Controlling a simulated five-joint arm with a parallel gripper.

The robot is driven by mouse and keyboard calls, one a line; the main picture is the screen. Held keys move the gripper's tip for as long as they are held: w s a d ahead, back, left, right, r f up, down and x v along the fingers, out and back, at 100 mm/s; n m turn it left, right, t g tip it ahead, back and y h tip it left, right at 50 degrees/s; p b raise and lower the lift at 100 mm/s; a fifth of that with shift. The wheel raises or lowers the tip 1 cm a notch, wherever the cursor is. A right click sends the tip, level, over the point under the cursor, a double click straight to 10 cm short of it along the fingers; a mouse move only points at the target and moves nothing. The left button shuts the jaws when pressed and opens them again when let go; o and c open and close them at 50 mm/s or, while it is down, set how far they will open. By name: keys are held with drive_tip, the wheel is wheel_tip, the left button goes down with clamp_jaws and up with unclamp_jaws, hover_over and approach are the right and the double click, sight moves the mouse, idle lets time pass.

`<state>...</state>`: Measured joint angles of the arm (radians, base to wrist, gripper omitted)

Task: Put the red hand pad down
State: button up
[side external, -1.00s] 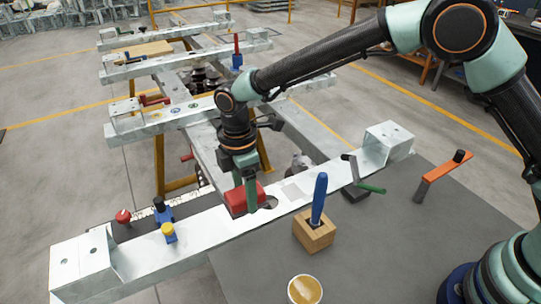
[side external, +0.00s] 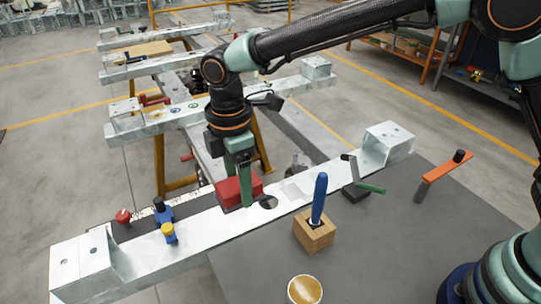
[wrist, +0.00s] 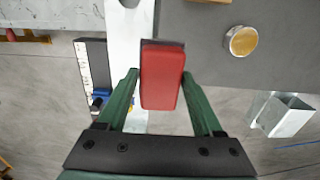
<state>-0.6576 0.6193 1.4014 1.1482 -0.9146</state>
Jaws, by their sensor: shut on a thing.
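The red hand pad (side external: 228,192) is a red block at the steel beam (side external: 200,224), left of a dark round hole. It also shows in the wrist view (wrist: 162,80), long and upright in the picture, with a dark edge at its far end. My gripper (side external: 247,183) points down and is shut on the pad, with one green finger in front of it. In the wrist view my gripper (wrist: 160,76) has a green finger on each side of the pad. I cannot tell whether the pad's underside touches the beam.
A wooden block with a blue-handled tool (side external: 319,200) and a cup (side external: 304,290) stand on the grey table (side external: 390,240). A green-handled clamp (side external: 366,188) is to the right. A blue and yellow piece (side external: 166,225) and a red knob (side external: 123,216) are to the left.

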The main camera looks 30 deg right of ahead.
wheel_tip(320, 180, up, 7)
hover_over(248, 265)
wheel_tip(248, 265, down, 20)
drive_tip(key=shift+r, duration=0.2)
drive_tip(key=o, duration=1.3)
drive_tip(key=shift+f, duration=0.1)
